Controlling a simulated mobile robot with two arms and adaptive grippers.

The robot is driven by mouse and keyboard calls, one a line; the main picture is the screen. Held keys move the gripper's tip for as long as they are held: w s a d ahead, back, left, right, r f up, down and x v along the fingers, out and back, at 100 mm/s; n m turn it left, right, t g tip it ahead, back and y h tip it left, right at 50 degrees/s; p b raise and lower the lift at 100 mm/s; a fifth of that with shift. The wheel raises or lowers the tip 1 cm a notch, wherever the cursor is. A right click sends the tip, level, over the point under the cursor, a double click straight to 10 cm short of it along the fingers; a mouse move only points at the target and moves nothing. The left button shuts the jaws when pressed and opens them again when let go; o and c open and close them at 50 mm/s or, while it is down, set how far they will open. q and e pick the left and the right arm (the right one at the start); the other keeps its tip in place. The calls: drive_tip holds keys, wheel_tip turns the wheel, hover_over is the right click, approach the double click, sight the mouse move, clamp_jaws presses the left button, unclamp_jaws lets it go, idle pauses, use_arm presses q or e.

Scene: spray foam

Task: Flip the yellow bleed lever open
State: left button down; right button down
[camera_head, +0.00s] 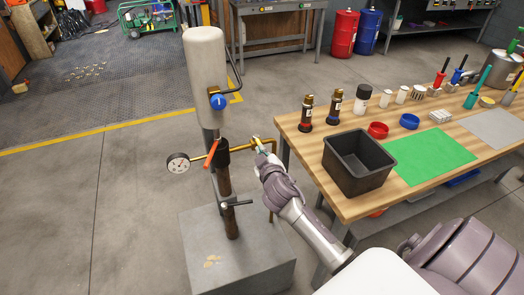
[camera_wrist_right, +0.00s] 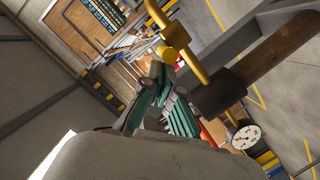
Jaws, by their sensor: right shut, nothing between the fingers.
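The yellow bleed lever (camera_head: 257,141) is on the brass pipe, to the right of the dark post of the spray foam rig. Yellow parts, a rod and a round knob (camera_wrist_right: 175,35), show close up in the wrist view; I cannot tell exactly which part is the lever. My right gripper (camera_head: 262,154) is shut and empty, with its teal-padded fingers just below the lever. In the wrist view its fingers (camera_wrist_right: 162,103) are below the knob; I cannot tell if they touch it. My left gripper is not in view.
A pressure gauge (camera_head: 178,163) and a red handle (camera_head: 211,154) sit left of the post. A wooden workbench (camera_head: 370,205) with a black bin (camera_head: 358,162) stands close on the right.

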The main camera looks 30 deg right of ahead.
idle(0.4)
drive_tip(key=shift+d+n+y+p, duration=0.3)
drive_tip(key=shift+y+p, duration=0.05)
drive_tip(key=shift+y, duration=0.05)
